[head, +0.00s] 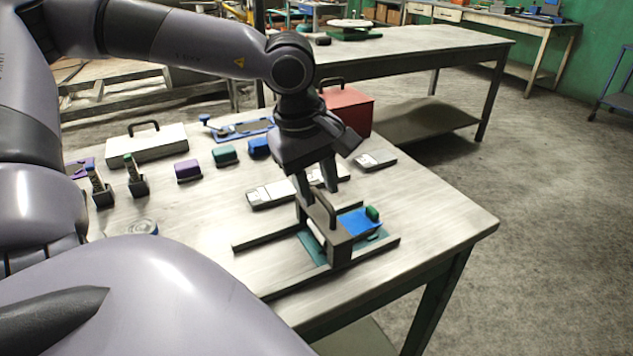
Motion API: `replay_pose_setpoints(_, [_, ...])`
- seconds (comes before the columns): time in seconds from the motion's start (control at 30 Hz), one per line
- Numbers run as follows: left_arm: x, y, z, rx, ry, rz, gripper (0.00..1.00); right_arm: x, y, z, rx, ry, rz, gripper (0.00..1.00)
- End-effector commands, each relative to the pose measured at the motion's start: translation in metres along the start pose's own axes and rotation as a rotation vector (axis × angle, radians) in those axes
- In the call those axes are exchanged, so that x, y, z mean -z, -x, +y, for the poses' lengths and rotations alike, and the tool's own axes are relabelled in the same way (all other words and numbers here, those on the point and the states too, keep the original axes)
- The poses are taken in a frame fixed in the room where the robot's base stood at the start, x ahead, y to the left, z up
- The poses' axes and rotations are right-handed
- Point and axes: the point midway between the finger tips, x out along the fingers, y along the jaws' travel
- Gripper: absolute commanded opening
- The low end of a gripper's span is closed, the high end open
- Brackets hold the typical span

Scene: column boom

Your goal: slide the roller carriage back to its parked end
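The roller carriage (340,246) is a dark grey bridge with an upright handle (324,212). It sits across two dark parallel rails (262,240), nearer their right end, and the rails run on to the lower left. My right gripper is not in view.
White-grey blocks (270,194) lie just behind the rails. A red toolbox (348,108), white case (146,146), purple block (188,171) and teal block (225,155) stand further back. The tabletop (440,215) right of the rails is clear.

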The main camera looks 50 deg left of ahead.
Motion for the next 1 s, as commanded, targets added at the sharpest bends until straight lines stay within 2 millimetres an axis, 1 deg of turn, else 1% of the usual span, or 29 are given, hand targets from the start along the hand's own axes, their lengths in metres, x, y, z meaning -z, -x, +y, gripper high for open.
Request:
replay_pose_setpoints(0.17, [0.0, 0.0, 0.0, 0.0, 0.0, 0.0, 0.37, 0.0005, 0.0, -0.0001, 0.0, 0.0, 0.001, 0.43])
replay_pose_setpoints(0.27, [0.0, 0.0001, 0.0, 0.0, 0.0, 0.0, 0.08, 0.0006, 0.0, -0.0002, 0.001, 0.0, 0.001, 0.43])
replay_pose_setpoints(0.3, [0.0, 0.0002, 0.0, 0.0, 0.0, 0.0, 0.0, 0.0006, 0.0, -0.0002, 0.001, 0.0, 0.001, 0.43])
replay_pose_setpoints(1.0, [0.0001, 0.0006, 0.0004, -0.002, 0.0, 0.0, 0.0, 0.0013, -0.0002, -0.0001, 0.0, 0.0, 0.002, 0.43])
